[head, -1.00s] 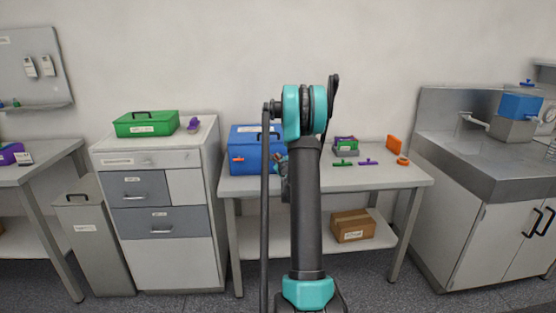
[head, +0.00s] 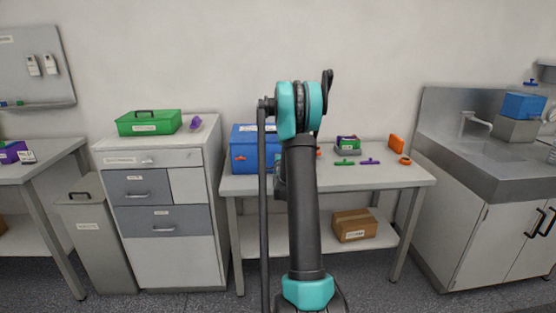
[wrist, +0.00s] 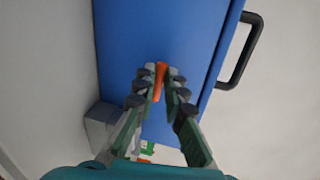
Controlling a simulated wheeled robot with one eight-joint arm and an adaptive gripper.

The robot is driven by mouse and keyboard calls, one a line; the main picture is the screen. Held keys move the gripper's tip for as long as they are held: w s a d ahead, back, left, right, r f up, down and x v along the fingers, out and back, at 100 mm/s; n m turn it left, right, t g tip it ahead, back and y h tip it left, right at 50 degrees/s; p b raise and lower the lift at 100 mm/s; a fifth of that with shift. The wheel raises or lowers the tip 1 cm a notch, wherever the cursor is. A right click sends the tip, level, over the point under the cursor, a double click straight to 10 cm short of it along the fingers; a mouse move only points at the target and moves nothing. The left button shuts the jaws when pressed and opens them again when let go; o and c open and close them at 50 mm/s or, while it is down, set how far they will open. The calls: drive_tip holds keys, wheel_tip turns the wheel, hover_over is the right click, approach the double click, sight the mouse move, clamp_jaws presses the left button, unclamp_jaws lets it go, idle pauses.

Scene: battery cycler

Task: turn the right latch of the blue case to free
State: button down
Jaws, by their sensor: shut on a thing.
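The blue case (head: 244,144) stands on the left end of the table, its right part hidden behind my arm in the head view. Its left orange latch (head: 239,158) shows on the front. In the wrist view the blue front (wrist: 135,40) fills the middle, with the black handle (wrist: 240,55) at right. My gripper (wrist: 162,86) is shut on an orange latch (wrist: 160,72), one finger on each side. The latch lies roughly along the line of the lid edge. In the head view my gripper is mostly hidden behind my arm.
On the same table are a grey-green box (head: 347,143), a green piece (head: 344,162), a purple piece (head: 370,161) and an orange block (head: 396,144). A drawer cabinet (head: 160,255) stands left, a steel sink unit (head: 470,180) right. A cardboard box (head: 353,225) is on the lower shelf.

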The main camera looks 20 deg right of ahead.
drive_tip(key=shift+n, duration=0.5)
drive_tip(key=c, duration=1.6)
unclamp_jaws()
drive_tip(key=shift+s, duration=0.1)
drive_tip(key=v, duration=1.2)
drive_tip(key=shift+a+f, duration=0.1)
drive_tip(key=shift+a, duration=0.1)
